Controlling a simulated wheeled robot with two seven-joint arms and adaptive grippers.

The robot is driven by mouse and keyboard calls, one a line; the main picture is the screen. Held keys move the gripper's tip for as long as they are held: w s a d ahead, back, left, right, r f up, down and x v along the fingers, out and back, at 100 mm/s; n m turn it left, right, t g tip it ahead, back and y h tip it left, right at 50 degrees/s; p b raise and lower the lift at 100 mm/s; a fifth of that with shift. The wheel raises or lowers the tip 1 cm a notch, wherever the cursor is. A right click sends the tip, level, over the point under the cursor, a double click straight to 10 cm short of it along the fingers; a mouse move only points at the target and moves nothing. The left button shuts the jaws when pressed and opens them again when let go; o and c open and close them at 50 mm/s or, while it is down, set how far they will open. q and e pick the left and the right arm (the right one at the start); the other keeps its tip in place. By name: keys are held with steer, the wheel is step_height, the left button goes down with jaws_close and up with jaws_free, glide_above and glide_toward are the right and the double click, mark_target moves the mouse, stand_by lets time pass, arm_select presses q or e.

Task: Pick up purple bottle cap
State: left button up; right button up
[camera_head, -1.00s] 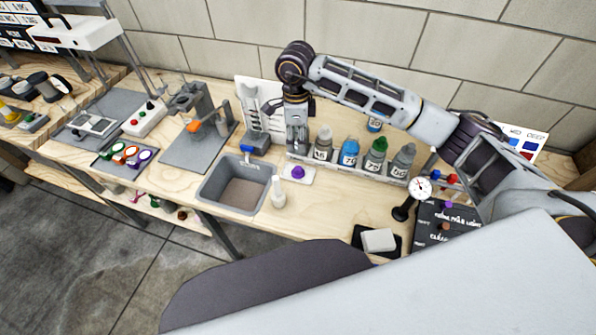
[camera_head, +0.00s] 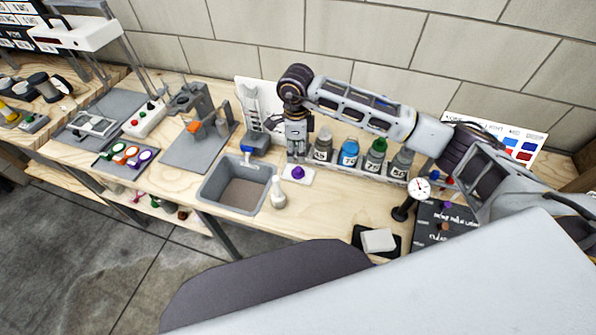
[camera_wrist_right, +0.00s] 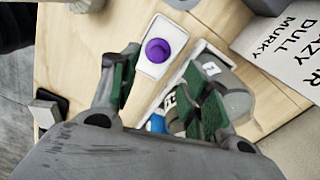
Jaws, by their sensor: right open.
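The purple bottle cap (camera_head: 298,172) sits on a small white pad (camera_head: 300,181) on the wooden bench, just right of the grey basin. It also shows in the right wrist view (camera_wrist_right: 158,50), on the pad, just beyond the fingertips. My right gripper (camera_head: 297,156) hangs pointing down just above and behind the cap. In the right wrist view its green-padded fingers (camera_wrist_right: 165,90) are apart with nothing held between them. The left gripper is not in view.
A row of labelled bottles (camera_head: 349,153) stands in a rack right of the gripper. A grey basin (camera_head: 228,190) and a small white bottle (camera_head: 277,192) are at left. A dial gauge (camera_head: 420,188) stands at right.

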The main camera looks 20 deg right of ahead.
mark_target(298, 168)
steer(key=shift+f, duration=1.9)
steer(key=shift+f, duration=0.15)
steer(key=shift+s+d+f+p, duration=0.1)
steer(key=shift+f+p, duration=0.15)
steer(key=shift+f, duration=0.25)
steer(key=shift+s+d+f+p, duration=0.1)
steer(key=shift+f+p, duration=0.1)
steer(key=shift+f, duration=1.75)
steer(key=shift+c, duration=0.3)
steer(key=c, duration=0.8)
